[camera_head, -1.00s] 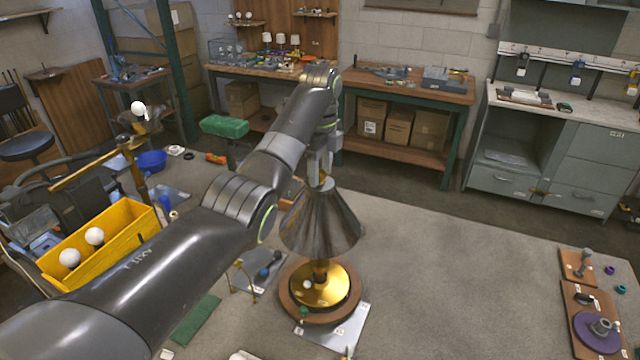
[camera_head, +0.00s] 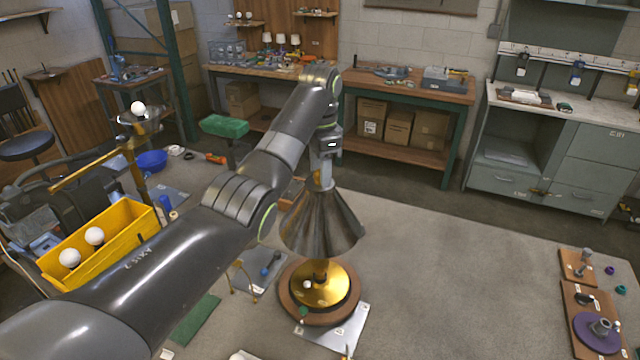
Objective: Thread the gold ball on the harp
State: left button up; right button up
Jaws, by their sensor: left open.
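A lamp stands on the large table. It has a dark metallic cone shade (camera_head: 322,224) over a gold base (camera_head: 321,287) on a round wooden disc. The harp is hidden, apparently inside the shade. A small gold spot at the shade's top, likely the gold ball (camera_head: 317,177), shows only partly beside my fingers. My left gripper (camera_head: 321,180) points down right above the shade's top, with its jaws open around or close beside that spot. I cannot tell whether it touches. My right gripper is not in view.
A yellow bin (camera_head: 100,245) with white bulbs stands at the left. A thin gold wire piece (camera_head: 243,278) is left of the lamp, partly behind my arm. Wooden boards (camera_head: 590,315) with small parts lie at the right edge. The grey tabletop right of the lamp is clear.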

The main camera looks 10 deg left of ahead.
pick_arm(q)
jog(key=n, duration=0.9)
jog(key=shift+n, duration=0.3)
jog(key=shift+c, duration=0.4)
grip_shut()
jog(key=m, duration=0.7)
jog(key=m, duration=0.4)
jog(key=shift+f, duration=0.1)
jog(key=shift+m, duration=1.4)
